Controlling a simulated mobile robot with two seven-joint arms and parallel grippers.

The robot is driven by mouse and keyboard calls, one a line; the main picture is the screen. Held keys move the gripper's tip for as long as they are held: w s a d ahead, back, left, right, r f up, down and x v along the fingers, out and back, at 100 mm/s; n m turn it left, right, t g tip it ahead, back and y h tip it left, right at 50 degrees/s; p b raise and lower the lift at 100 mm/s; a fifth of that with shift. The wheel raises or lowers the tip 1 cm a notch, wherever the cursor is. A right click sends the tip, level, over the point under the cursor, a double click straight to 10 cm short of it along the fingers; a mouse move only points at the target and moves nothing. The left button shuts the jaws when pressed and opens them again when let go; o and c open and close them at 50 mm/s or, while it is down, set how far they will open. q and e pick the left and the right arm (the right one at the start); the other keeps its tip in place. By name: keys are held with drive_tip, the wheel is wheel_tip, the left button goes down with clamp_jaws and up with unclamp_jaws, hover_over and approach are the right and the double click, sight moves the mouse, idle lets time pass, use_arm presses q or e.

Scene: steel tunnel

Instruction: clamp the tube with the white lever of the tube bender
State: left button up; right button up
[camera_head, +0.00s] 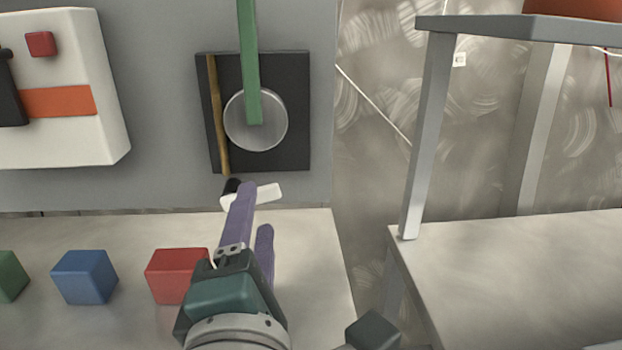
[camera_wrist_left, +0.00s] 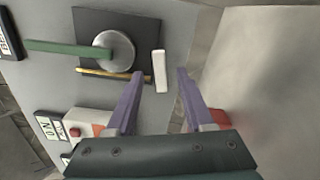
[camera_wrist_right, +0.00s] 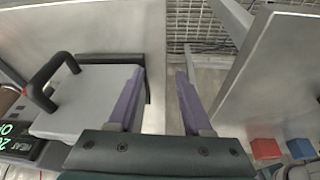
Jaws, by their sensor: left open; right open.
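The tube bender's black plate (camera_head: 290,75) is on the grey wall panel, with a round silver disc (camera_head: 275,135) and a long green lever (camera_head: 248,50). The brass tube (camera_head: 215,110) runs along the plate's left edge. The white lever (camera_head: 265,194) shows just below the plate, partly hidden by my left gripper. My left gripper (camera_head: 257,209) is open, its purple fingers close to this lever. In the left wrist view the white lever (camera_wrist_left: 160,71) appears between and beyond the fingertips (camera_wrist_left: 160,76); contact cannot be told. My right gripper (camera_wrist_right: 161,73) is open and empty, away from the bender.
Red (camera_head: 175,274), blue (camera_head: 84,277) and green (camera_head: 10,276) blocks stand on the bench below the panel. A white box (camera_head: 65,140) with a red button hangs at left. A metal-legged table (camera_head: 425,140) stands at right. A grey box with a black handle (camera_wrist_right: 90,100) is near my right gripper.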

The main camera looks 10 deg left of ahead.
sight(259, 198)
use_arm(q)
drive_tip(key=x, duration=0.5)
drive_tip(key=shift+w+a, duration=0.1)
drive_tip(key=shift+w, duration=0.1)
clamp_jaws()
idle(0.4)
